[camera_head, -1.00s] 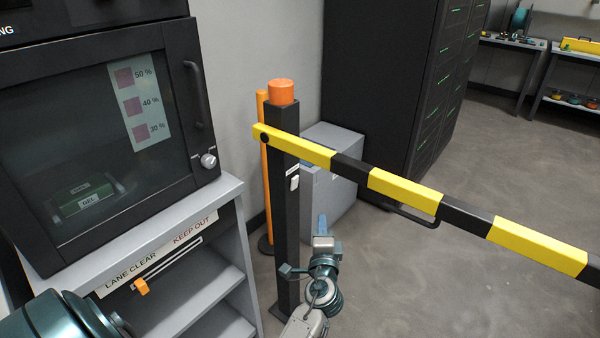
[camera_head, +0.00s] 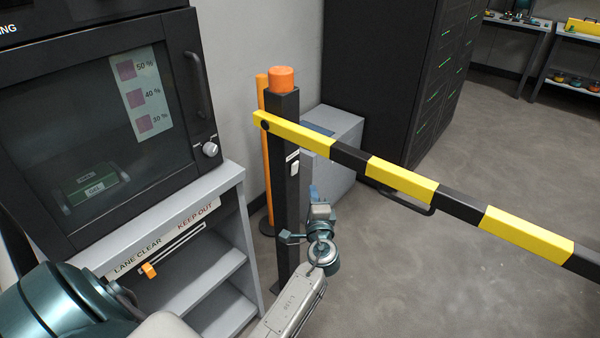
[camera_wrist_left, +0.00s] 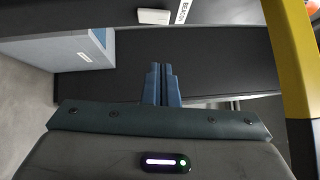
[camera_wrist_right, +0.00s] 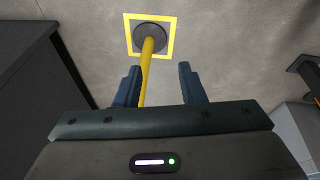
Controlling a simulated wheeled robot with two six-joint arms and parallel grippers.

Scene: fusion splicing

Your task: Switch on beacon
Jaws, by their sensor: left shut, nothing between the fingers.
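The beacon (camera_head: 281,78) is an orange cap on top of a dark post (camera_head: 283,215); it looks unlit. A small white switch (camera_head: 294,168) sits on the post's side, below a small label. In the left wrist view the switch (camera_wrist_left: 154,17) is at the top, beside the label reading BEACON (camera_wrist_left: 182,11). My left gripper (camera_head: 314,190) is shut and empty, just right of the post and lower than the switch. Its fingertips (camera_wrist_left: 161,68) point toward the switch with a gap between. My right gripper (camera_wrist_right: 157,68) is open and empty, seen only in its wrist view.
A yellow and black barrier arm (camera_head: 400,180) reaches right from the post, above my left gripper. A grey shelf unit (camera_head: 232,240) with an oven-like cabinet is at left. A grey box (camera_head: 345,140) stands behind the post. A yellow pole (camera_wrist_right: 148,75) stands below my right gripper.

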